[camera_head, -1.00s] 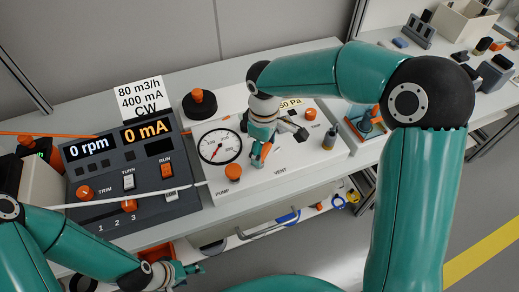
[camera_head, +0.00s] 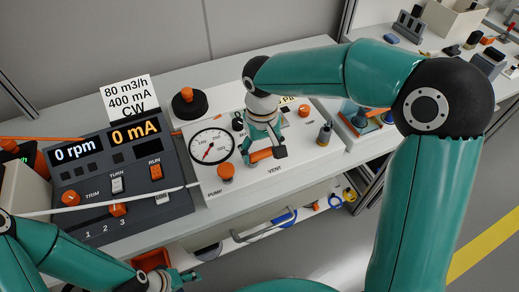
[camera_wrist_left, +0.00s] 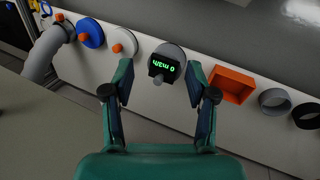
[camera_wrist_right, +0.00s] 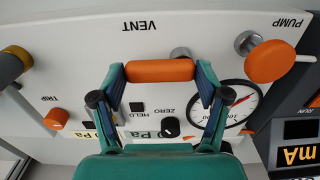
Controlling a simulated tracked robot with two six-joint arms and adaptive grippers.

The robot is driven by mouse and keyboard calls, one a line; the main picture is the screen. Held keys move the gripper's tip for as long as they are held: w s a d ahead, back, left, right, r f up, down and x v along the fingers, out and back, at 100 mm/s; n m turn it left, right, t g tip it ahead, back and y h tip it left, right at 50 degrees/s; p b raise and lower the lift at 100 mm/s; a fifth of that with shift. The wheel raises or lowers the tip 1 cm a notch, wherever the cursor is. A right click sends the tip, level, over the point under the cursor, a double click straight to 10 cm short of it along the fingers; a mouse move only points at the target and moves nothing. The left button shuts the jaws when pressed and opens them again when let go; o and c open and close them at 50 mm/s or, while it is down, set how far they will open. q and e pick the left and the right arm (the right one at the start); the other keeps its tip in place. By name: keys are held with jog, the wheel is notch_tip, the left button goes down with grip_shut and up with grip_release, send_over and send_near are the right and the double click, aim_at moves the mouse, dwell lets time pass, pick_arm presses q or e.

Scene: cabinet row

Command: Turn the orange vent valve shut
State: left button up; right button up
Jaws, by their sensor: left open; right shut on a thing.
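The orange vent valve handle (camera_head: 262,155) is on the white panel above the VENT label. It also shows in the right wrist view (camera_wrist_right: 160,71) as a bar lying parallel to the VENT lettering. My right gripper (camera_wrist_right: 160,74) is shut on the bar, one finger at each end. In the head view my right gripper (camera_head: 264,148) reaches down onto it and hides part of the valve. My left gripper (camera_head: 184,276) is low, in front of the bench. In the left wrist view my left gripper (camera_wrist_left: 160,72) is open and empty.
Near the valve are a round gauge (camera_head: 211,147), the orange PUMP knob (camera_head: 226,173) and the orange TRIP knob (camera_head: 303,111). A dark console (camera_head: 120,165) reads 0 rpm and 0 mA. A small display (camera_wrist_left: 164,66) and an orange bin (camera_wrist_left: 232,84) face my left gripper.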

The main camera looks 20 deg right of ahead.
aim_at(262, 152)
jog(key=shift+r, duration=0.1)
dwell(0.4)
jog(key=o, duration=1.2)
jog(key=shift+c, duration=0.2)
notch_tip(262, 152, up, 12)
